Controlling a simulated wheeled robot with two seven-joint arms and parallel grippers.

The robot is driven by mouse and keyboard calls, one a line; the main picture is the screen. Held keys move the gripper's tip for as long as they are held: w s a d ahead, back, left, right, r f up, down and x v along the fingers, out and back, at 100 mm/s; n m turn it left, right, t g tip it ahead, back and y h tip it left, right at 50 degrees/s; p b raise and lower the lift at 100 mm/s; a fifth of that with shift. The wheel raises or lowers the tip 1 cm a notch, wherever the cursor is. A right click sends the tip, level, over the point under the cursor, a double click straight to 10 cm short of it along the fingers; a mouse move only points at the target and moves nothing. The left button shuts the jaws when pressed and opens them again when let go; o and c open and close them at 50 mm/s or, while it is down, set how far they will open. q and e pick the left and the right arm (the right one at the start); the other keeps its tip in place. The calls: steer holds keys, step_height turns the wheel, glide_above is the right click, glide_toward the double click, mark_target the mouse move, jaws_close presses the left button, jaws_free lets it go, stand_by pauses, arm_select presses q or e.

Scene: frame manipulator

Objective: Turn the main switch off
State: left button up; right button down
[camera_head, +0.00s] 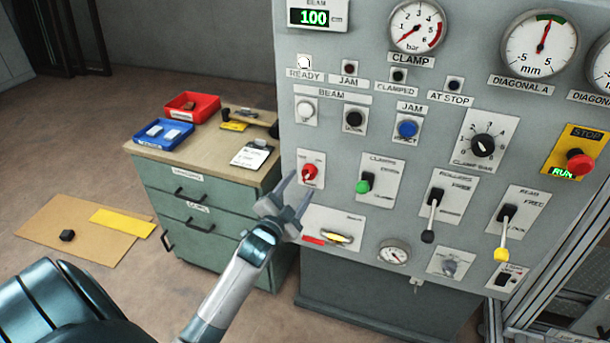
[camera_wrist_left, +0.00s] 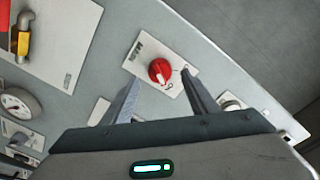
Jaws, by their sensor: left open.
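The main switch is a red rotary knob (camera_head: 309,173) on a white plate (camera_head: 316,160) at the left edge of the grey control panel. In the left wrist view the red knob (camera_wrist_left: 160,71) sits on a white plate (camera_wrist_left: 150,52) marked MAIN. My left gripper (camera_head: 297,192) is open, with its fingers pointing at the panel just below and left of the knob in the head view. In the left wrist view the fingers (camera_wrist_left: 160,88) stand apart on either side of the knob, with nothing between them held. My right gripper is not in view.
Below the knob is a plate with a yellow handle (camera_head: 335,238) and red mark. A red stop button (camera_head: 580,161) is far right. A drawer cabinet (camera_head: 200,205) with red and blue trays stands left of the panel.

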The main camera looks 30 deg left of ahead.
mark_target(306, 179)
arm_select(q)
steer(key=shift+w+a+p, duration=0.2)
steer(key=shift+w+p, duration=0.05)
steer(key=shift+w, duration=0.95)
steer(key=shift+w+a+p, duration=0.2)
steer(key=shift+w, duration=1)
steer(key=c, duration=1.1)
steer(key=shift+o, duration=0.2)
steer(key=shift+n, duration=0.4)
steer(key=n, duration=0.5)
steer(key=shift+d+f, duration=0.1)
steer(key=n+p, duration=0.1)
steer(key=n, duration=0.5)
steer(key=shift+y, duration=0.3)
steer(key=shift+n, duration=0.4)
